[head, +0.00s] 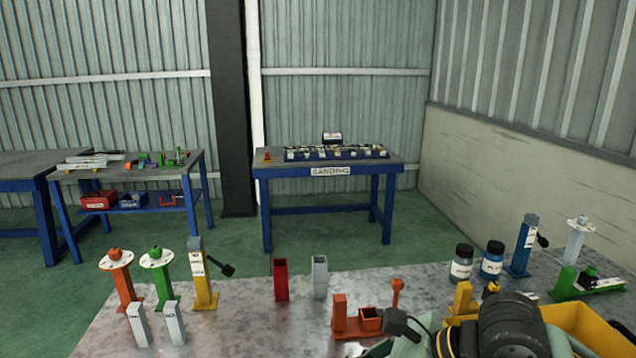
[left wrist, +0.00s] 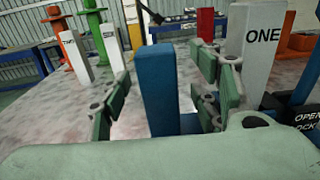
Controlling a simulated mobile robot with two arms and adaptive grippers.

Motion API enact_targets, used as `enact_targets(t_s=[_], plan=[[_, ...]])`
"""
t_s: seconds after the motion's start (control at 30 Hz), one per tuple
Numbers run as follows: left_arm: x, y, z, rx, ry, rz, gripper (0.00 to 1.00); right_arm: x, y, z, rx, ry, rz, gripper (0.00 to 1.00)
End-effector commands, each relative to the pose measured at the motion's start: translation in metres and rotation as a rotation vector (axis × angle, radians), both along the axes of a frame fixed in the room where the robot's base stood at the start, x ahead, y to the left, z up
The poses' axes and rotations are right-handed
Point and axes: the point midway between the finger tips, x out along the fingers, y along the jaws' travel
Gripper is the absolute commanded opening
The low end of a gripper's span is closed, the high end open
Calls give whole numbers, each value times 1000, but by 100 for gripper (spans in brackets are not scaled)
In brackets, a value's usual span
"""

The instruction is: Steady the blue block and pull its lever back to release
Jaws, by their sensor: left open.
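In the left wrist view, a blue block (left wrist: 160,85) stands upright between the green finger pads of my left gripper (left wrist: 165,78). The gripper is open, with one finger on each side of the block. A gap shows on the left; I cannot tell whether the right finger touches it. No lever on this block is clear to me. In the head view, a blue post (head: 523,247) with a black lever (head: 543,241) stands at the table's right; I cannot tell if it is the same block. The left gripper cannot be made out there. Pale green and black parts at bottom right may be my right arm.
A white block marked ONE (left wrist: 257,50) stands close right of the left gripper. An orange fixture (head: 357,325) lies near the table's front. White blocks (head: 140,325), a yellow post (head: 203,280) and a red holder (head: 281,280) stand to the left. A yellow bin (head: 592,325) is at right.

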Motion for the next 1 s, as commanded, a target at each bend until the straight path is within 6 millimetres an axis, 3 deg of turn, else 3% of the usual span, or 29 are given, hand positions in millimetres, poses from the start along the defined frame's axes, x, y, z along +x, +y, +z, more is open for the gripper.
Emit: enact_targets(t_s=[0.23, 1.0], plan=[[-6, 0, -2, 0, 1, 0, 56, 0, 0, -3, 0, 0, 0, 0], [-78, -3, -1, 0, 0, 0, 56, 0, 0, -30, 0, 0, 0, 0]])
